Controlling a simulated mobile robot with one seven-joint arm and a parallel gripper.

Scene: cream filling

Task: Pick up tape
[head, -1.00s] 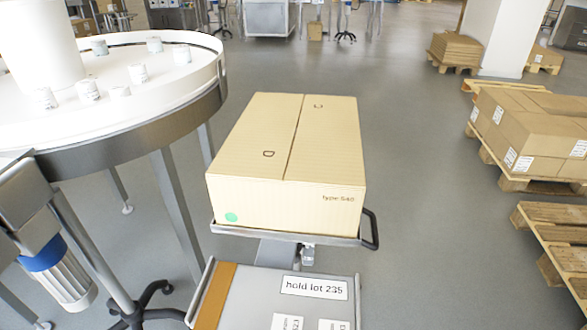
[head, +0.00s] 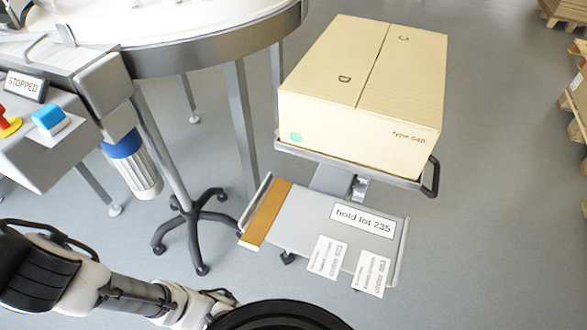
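I cannot make out a roll of tape in the head view. A closed cardboard carton (head: 365,85), marked "type 540" with a green dot, sits on the upper shelf of a small cart (head: 432,178). A seam runs across its top. Below it is a grey lower shelf (head: 300,228) with a "hold lot 235" label, two white printed slips (head: 327,257) and a flat brown strip (head: 267,213) along its left edge. My arm enters at the lower left. My gripper is not in view.
A round steel-rimmed table (head: 215,53) stands at the upper left. A machine panel has a "STOPPED" sign (head: 26,86), a red-and-yellow button (head: 8,123) and a blue block (head: 49,116). A black star-shaped base (head: 195,215) stands left of the cart. Floor right of the cart is clear.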

